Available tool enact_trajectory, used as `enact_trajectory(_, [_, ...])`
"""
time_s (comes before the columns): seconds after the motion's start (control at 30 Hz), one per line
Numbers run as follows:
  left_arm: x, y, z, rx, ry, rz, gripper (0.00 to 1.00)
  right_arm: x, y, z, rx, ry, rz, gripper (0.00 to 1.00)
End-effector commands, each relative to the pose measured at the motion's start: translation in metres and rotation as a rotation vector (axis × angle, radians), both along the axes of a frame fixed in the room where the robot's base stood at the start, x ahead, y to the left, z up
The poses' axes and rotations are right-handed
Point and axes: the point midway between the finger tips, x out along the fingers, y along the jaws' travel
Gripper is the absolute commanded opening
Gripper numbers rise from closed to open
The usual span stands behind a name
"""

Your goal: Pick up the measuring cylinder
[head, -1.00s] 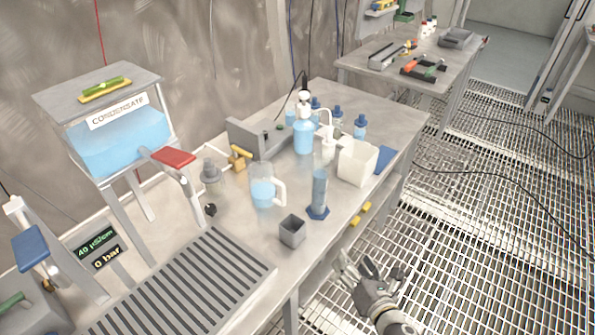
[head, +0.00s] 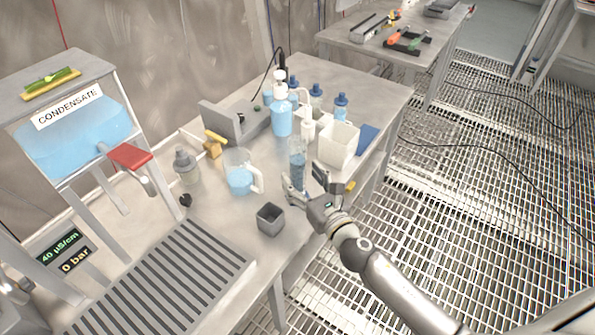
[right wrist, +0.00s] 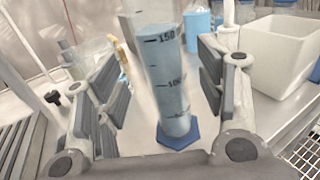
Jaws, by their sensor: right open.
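The measuring cylinder (head: 297,161) stands upright on the steel table, holding blue liquid. In the right wrist view the measuring cylinder (right wrist: 168,80) shows printed marks such as 150 and 100 and a dark blue hexagonal base. My right gripper (head: 306,187) is at the table's front edge, low beside the cylinder. In the right wrist view the open fingers of my right gripper (right wrist: 160,88) stand on either side of the cylinder, with a gap visible on both sides. The cylinder's top is cut off in that view. My left gripper is not in view.
A pitcher (head: 241,178) of blue liquid and a small grey square cup (head: 270,219) stand left of the cylinder. A white square container (head: 339,146) is close on the right. Several blue-capped bottles and a pump bottle (head: 281,112) stand behind. A slatted drain grate (head: 165,285) lies front left.

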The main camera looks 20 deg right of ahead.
Motion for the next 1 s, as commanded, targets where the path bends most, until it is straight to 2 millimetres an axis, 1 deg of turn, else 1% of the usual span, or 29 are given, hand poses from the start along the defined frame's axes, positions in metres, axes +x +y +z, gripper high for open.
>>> enact_trajectory(0.03, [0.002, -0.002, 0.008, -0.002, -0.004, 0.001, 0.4, 0.01, 0.0, 0.008, 0.0, -0.002, -0.001, 0.64])
enact_trajectory(0.07, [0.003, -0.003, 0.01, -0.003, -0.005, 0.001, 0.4, 0.015, -0.001, 0.009, 0.0, -0.002, -0.002, 0.64])
enact_trajectory(0.2, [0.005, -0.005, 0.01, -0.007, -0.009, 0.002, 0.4, 0.03, 0.003, 0.005, 0.001, -0.001, -0.001, 0.64])
enact_trajectory(0.3, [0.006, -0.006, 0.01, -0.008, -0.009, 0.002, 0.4, 0.035, 0.004, 0.005, 0.001, 0.0, 0.0, 0.64])
enact_trajectory(0.5, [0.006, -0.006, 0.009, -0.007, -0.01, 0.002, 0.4, 0.035, 0.004, 0.004, 0.001, 0.0, 0.0, 0.64])
enact_trajectory(0.9, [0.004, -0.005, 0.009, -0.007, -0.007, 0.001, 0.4, 0.035, 0.004, 0.004, 0.001, 0.0, -0.001, 0.12])
enact_trajectory(1.0, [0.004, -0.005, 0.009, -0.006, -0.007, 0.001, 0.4, 0.035, 0.004, 0.005, 0.001, -0.001, -0.001, 0.11])
